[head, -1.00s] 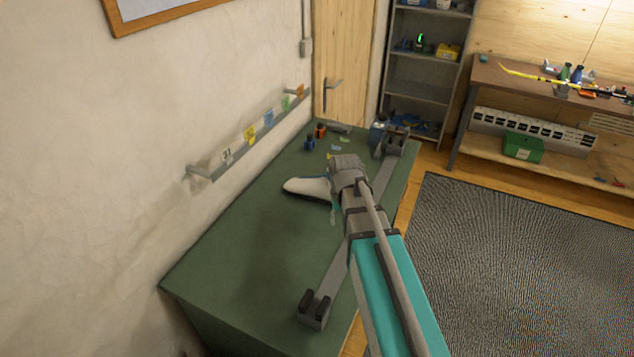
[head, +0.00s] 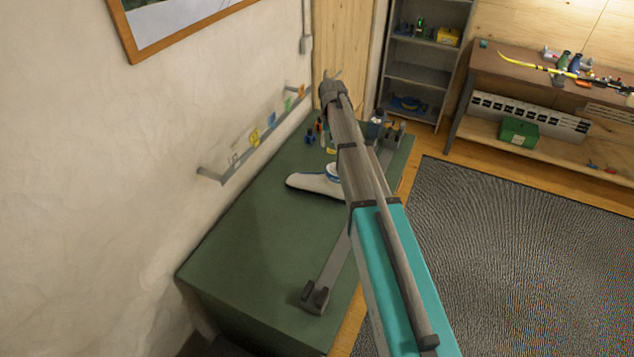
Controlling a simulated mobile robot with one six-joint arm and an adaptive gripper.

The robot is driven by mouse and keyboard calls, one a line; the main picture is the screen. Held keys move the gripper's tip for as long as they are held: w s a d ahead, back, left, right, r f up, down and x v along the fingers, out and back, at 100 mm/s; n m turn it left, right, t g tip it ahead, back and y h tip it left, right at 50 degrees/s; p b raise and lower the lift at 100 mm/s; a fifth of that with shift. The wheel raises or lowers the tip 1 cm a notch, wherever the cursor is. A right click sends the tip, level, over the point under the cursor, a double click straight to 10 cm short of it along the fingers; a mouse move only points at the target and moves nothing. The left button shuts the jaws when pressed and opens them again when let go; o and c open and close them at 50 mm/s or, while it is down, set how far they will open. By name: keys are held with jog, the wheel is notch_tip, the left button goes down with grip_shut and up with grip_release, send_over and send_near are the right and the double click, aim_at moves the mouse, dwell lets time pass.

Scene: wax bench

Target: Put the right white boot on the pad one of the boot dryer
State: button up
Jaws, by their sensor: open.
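One white boot (head: 316,185) lies on the green bench top, its toe pointing left. Its right part is hidden behind my arm, so I cannot tell whether it is the right boot. No boot dryer or numbered pad can be made out in this view.
A grey rail with an upright bracket (head: 315,296) runs along the bench's right side. Small bottles (head: 310,137) stand at the far end. A wall rail with coloured tags (head: 254,138) is on the left. The near green bench top (head: 240,245) is clear.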

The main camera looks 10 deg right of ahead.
aim_at(328, 167)
jog(key=shift+f, duration=0.15)
notch_tip(328, 167, down, 8)
jog(key=b, duration=0.8)
jog(key=shift+f+b, duration=0.2)
jog(key=shift+b, duration=0.15)
dwell(0.3)
jog(key=shift+f, duration=0.1)
jog(key=shift+w+a+f+b, duration=0.1)
jog(key=shift+f+b, duration=1.15)
jog(key=shift+b, duration=0.05)
jog(key=shift+w+a+f+b, duration=0.1)
jog(key=shift+f+b, duration=1.15)
jog(key=shift+b, duration=0.05)
grip_shut()
